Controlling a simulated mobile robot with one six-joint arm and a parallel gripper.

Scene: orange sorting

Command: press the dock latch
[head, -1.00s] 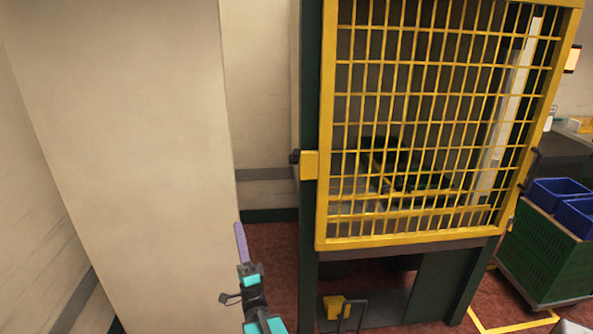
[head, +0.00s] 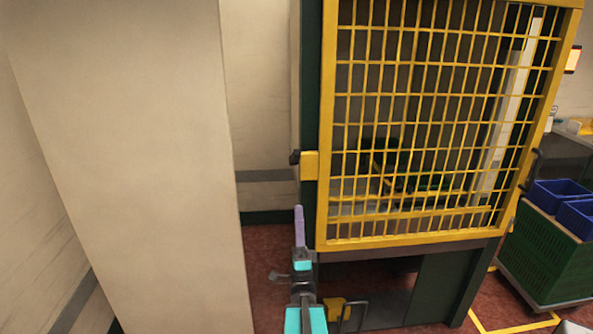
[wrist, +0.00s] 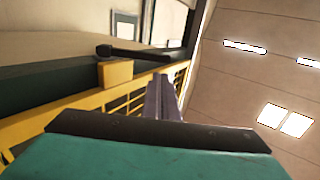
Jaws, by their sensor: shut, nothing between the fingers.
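In the wrist view, the yellow block (wrist: 115,73) and a black lever (wrist: 135,54) show beyond my fingers (wrist: 160,98). A yellow piece (head: 336,306) beside a bent metal bar sits low under the door. I cannot tell which part is the dock latch.
A wide pale wall or pillar (head: 130,150) stands to the left of my gripper. A dark green post (head: 310,70) runs up the door's left side. Green and blue crates (head: 545,250) stand on a cart at the right. Red floor shows below.

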